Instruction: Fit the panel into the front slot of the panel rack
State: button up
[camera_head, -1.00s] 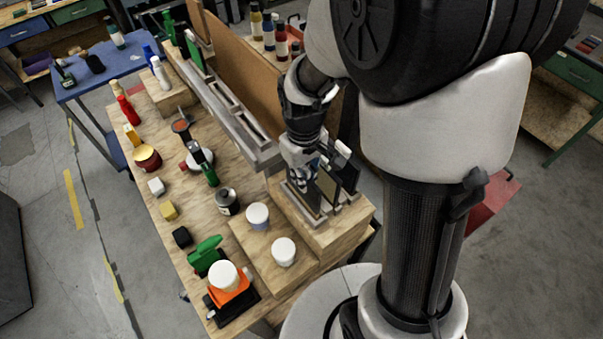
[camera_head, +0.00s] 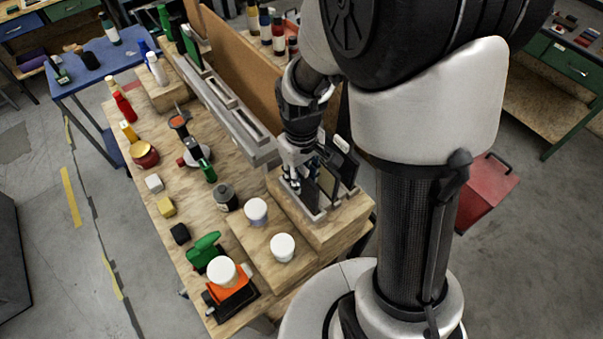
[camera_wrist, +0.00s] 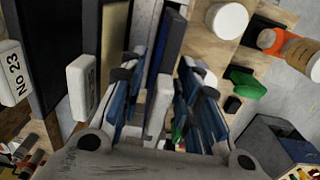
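The panel rack (camera_head: 318,217) is a grey slotted frame on a wooden block at the bench's near right corner. Dark panels (camera_head: 346,162) with white tabs stand upright in it. My gripper (camera_head: 304,178) points down over the rack's left part. In the wrist view its blue-and-black fingers (camera_wrist: 160,105) lie on either side of a pale strip (camera_wrist: 158,108), seemingly a panel's tab, beside a dark blue panel (camera_wrist: 172,40). Whether they press on it is unclear. The slot bottoms are hidden.
A long grey rail (camera_head: 225,110) and brown board (camera_head: 235,70) run behind the rack. Two white-lidded jars (camera_head: 282,248) stand on a lower block in front. Tools, blocks and bottles cover the bench's left side. A red box (camera_head: 487,190) is on the floor at right.

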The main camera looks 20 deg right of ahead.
jog(key=shift+r, duration=0.1)
notch_tip(320, 180, up, 12)
jog(key=shift+f+p, duration=0.1)
jog(key=shift+p, duration=0.8)
jog(key=s+r+m+t, duration=0.3)
jog(key=s+r, duration=0.6)
jog(key=s, duration=0.6)
jog(key=shift+r+m+t, duration=0.3)
jog(key=shift+r+t, duration=0.1)
jog(key=shift+t, duration=0.4)
